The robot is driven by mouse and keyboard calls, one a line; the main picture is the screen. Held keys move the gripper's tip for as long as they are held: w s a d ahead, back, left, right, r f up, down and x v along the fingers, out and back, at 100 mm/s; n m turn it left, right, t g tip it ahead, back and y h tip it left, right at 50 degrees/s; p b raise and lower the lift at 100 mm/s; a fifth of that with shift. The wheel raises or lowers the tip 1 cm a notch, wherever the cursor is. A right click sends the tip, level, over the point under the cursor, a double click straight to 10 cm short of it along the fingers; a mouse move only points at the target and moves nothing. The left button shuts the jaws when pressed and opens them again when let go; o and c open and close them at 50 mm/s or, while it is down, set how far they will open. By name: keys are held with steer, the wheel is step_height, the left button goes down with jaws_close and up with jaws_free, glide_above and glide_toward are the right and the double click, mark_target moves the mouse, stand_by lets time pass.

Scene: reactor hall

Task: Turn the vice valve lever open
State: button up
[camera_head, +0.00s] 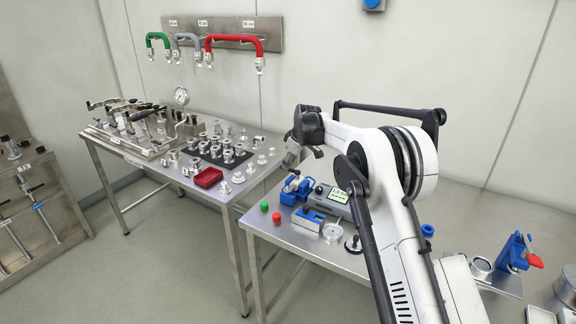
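My gripper (303,154) hangs at the end of my white and black arm, over the back left of the right-hand metal table (285,236). It is small and seen from behind, so I cannot tell whether its fingers are open or shut. A blue vice-like fixture (297,188) stands on the table just below it, with a gap between them. I cannot make out a lever on it. A blue device (513,253) with a red lever (535,261) stands at the far right. I cannot tell which of the two is the vice valve.
A grey device with a lit display (339,195), a blue-and-grey block (309,219), green (264,206) and red (276,218) buttons and a round gauge (332,232) crowd the table. Colored hoses (235,39) hang on the wall.

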mark_target(289, 170)
steer(key=shift+x, duration=1.4)
steer(key=shift+c, duration=0.5)
jaws_close()
